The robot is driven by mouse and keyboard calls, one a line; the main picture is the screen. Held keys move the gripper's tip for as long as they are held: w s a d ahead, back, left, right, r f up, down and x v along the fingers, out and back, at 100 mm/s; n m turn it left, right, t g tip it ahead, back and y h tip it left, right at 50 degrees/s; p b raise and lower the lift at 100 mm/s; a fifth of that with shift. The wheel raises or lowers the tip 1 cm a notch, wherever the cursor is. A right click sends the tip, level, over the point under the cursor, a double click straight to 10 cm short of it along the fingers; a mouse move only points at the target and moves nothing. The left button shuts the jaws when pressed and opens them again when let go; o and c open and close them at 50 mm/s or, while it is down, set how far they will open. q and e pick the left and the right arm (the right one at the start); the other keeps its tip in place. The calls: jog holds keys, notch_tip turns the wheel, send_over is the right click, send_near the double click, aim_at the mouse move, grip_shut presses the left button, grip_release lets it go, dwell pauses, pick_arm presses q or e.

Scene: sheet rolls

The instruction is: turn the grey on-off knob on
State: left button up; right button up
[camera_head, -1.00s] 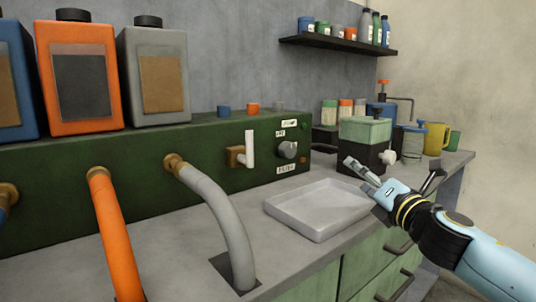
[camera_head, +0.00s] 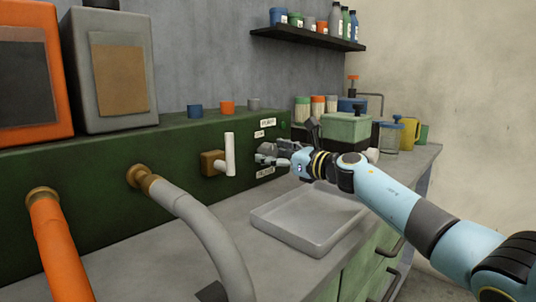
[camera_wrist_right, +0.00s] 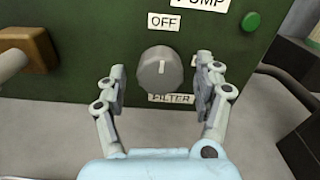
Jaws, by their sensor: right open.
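The grey on-off knob (camera_wrist_right: 158,75) sits on the front of the green panel (camera_wrist_right: 90,25). Its pale mark points up toward the OFF label (camera_wrist_right: 163,21) in the right wrist view. My right gripper (camera_wrist_right: 161,82) is open, with one finger on each side of the knob and a visible gap to it on both sides. A white label right of the knob is partly hidden by the right finger. In the head view my right gripper (camera_head: 271,153) is at the panel and largely covers the knob. My left gripper is not in view.
A white-handled lever on a brass-coloured block (camera_head: 212,163) is left of the knob. A pale tray (camera_head: 300,240) lies on the bench below my right arm. Grey and orange hoses (camera_head: 205,225) curve down from the panel. A green-lidded box (camera_head: 345,127) stands to the right.

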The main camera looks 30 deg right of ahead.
jog(key=shift+x, duration=0.9)
jog(key=shift+w, duration=0.15)
jog(key=shift+c, duration=0.3)
jog(key=c, duration=0.4)
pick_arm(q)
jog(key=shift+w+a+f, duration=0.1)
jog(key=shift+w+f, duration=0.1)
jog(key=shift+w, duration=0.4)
pick_arm(e)
jog(key=c, duration=0.7)
